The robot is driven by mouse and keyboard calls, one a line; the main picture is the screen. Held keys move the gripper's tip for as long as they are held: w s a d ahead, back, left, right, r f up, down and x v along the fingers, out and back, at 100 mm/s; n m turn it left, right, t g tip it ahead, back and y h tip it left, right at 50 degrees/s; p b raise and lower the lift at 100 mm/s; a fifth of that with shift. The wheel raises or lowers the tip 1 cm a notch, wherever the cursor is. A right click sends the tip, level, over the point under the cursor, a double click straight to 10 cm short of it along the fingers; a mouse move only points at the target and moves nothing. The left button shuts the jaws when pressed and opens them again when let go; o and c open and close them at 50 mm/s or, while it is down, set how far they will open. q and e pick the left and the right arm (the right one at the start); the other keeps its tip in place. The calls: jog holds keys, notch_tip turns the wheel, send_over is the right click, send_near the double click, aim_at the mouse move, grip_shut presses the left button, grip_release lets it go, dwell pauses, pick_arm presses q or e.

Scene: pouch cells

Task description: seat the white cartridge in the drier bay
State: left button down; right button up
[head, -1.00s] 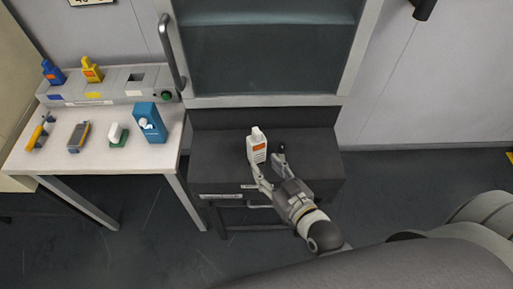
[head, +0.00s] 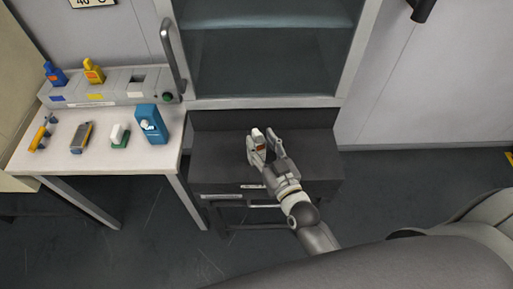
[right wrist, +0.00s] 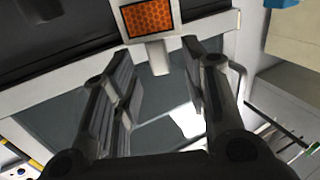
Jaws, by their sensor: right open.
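The white cartridge (head: 257,139) with an orange window is at the dark cabinet top, partly hidden by my right gripper (head: 266,142). In the right wrist view the cartridge (right wrist: 151,19) shows its orange honeycomb face, and its narrow white tab points toward the gap between my fingers. My right gripper (right wrist: 158,68) is open, one finger on each side of that tab, with visible gaps. The drier (head: 112,98) is a grey block on the left table, with a dark empty bay opening (head: 137,79) at its right part. My left gripper is not in view.
A blue cartridge (head: 56,76) and a yellow one (head: 94,72) stand in the drier. A blue box (head: 151,124) and several small items lie on the white table (head: 62,160). A glass-fronted cabinet (head: 265,60) rises behind the dark cabinet top (head: 318,160).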

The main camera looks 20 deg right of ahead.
aim_at(259, 137)
jog(key=w, duration=0.4)
jog(key=shift+a+p, duration=0.25)
jog(key=shift+p, duration=0.05)
jog(key=shift+s, duration=0.1)
grip_shut()
